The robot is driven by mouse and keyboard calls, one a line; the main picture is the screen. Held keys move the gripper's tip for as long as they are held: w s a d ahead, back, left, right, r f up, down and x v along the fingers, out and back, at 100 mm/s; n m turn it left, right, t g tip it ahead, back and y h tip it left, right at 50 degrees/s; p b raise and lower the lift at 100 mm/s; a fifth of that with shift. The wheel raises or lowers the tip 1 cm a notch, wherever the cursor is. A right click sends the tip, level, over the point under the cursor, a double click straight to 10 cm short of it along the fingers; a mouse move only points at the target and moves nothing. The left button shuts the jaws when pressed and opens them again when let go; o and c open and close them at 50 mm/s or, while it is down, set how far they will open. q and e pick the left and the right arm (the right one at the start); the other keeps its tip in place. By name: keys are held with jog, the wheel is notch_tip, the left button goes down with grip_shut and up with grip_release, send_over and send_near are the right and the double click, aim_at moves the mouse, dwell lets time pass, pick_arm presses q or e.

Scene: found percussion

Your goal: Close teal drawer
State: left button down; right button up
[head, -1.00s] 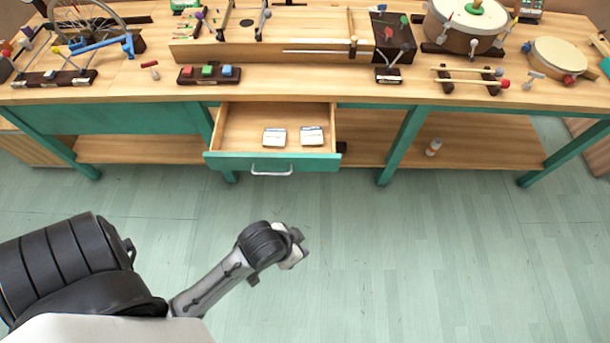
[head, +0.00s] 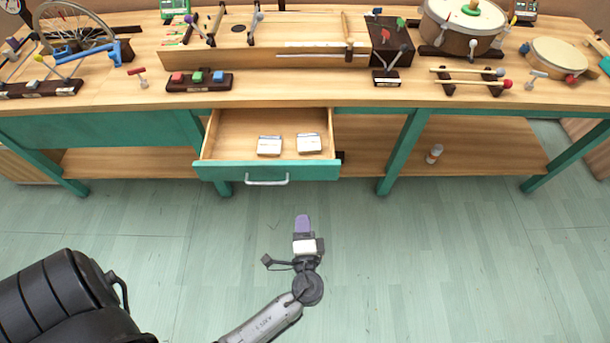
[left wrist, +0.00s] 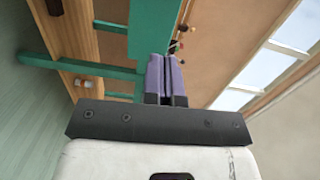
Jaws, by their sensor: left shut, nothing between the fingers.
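The teal drawer (head: 268,171) is pulled open below the workbench, with a silver bar handle (head: 267,183) on its front. Two small pale boxes, a left one (head: 269,146) and a right one (head: 308,142), lie inside it. My left gripper (head: 302,222) is in front of the drawer and a little right of the handle, apart from it in the head view. Its purple fingers are together and empty; they also show in the left wrist view (left wrist: 164,76), against a teal surface. My right gripper is not in view.
The wooden bench top (head: 120,98) holds a bike wheel (head: 75,28), a large drum (head: 462,22), a small drum (head: 557,60) and a block with coloured buttons (head: 199,80). The floor before the drawer is clear.

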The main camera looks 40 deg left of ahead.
pick_arm(q)
jog(key=t, duration=0.1)
jog(key=m+b, duration=0.1)
jog(key=b, duration=0.1)
send_near(306, 169)
jog(key=shift+h, duration=0.3)
jog(key=x, duration=0.6)
jog(key=shift+w+a, duration=0.15)
jog(key=shift+a, duration=0.05)
jog(key=shift+w+a, duration=0.35)
jog(key=shift+a, duration=0.05)
